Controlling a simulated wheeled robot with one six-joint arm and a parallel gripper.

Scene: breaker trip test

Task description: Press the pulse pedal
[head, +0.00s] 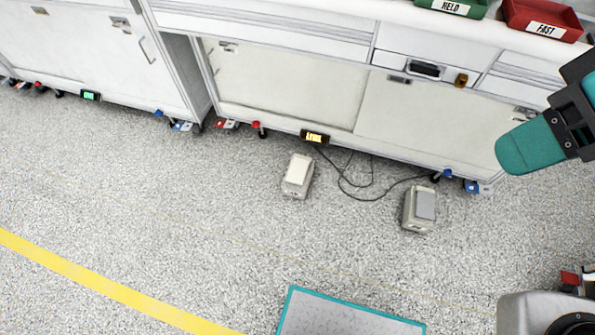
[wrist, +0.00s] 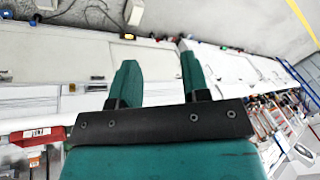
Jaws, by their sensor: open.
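Two foot pedals stand apart on the speckled floor in front of the bench. The left pedal (head: 298,175) is beige with a cream top plate. The right pedal (head: 419,208) is beige with a grey top plate. I see no readable label on either, so I cannot tell which is the pulse pedal. My gripper (head: 524,148) is at the right edge of the head view, up and to the right of the right pedal in the picture, and touches neither. In the wrist view my gripper (wrist: 159,60) has its two teal fingers apart with nothing between them.
Dark cables (head: 355,187) lie on the floor between the pedals. A small lit amber display (head: 314,137) sits at the bench's lower edge. A teal-edged grey mat (head: 345,317) and yellow floor line (head: 120,291) lie nearer. The red bin (head: 543,18) is labelled FAST.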

